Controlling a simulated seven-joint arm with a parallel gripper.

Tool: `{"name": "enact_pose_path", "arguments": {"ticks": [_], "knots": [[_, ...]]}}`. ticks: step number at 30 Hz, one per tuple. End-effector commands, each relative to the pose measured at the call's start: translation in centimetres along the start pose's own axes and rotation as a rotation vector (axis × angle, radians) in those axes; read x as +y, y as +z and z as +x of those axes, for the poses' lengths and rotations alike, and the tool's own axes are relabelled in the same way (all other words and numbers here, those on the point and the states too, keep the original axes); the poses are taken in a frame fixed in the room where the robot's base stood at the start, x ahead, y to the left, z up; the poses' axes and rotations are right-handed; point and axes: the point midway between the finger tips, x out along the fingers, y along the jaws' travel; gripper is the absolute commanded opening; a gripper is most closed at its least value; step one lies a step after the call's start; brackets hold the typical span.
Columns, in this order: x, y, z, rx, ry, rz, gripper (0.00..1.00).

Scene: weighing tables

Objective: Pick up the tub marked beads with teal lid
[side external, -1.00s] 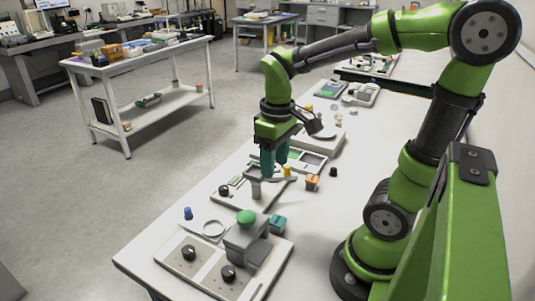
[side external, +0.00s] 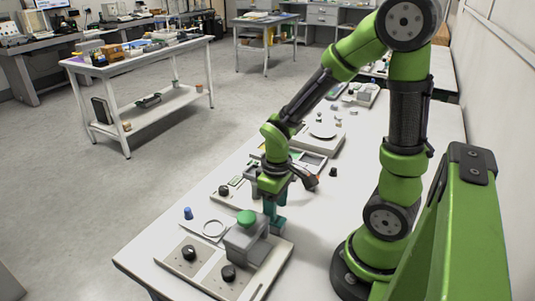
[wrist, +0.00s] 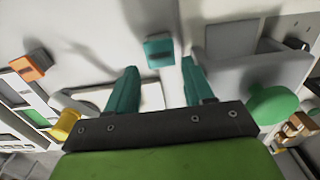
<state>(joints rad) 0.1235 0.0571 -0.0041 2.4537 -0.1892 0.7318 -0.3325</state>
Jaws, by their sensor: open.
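A small tub with a teal lid (side external: 279,226) stands on the white table, just right of the grey block with the green button. In the wrist view the teal lid (wrist: 160,53) lies ahead of and between my fingers, with clear space on both sides. No marking on it is readable. My gripper (side external: 269,212) points down close beside the tub, and its teal fingers partly overlap the tub in the side view. The wrist view shows my gripper (wrist: 160,82) with its fingers apart and nothing held.
The grey block (side external: 240,240) with a green button (side external: 246,217) stands close to the tub on a panel with black knobs (side external: 228,272). An orange-faced tub (wrist: 33,65) and a yellow piece (wrist: 66,124) lie to the left in the wrist view. The table right of the tub is clear.

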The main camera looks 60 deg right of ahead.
Motion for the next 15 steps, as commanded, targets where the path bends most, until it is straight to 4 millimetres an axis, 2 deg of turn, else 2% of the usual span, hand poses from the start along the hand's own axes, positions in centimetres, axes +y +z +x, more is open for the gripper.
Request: {"name": "enact_pose_path", "arguments": {"ticks": [3,6,15], "knots": [[-0.1,0.1,2.0,-0.007,-0.001,0.000,0.52],[-0.1,0.0,3.0,-0.006,-0.001,-0.001,0.52],[-0.1,-0.1,3.5,0.000,0.000,0.000,0.52]]}}
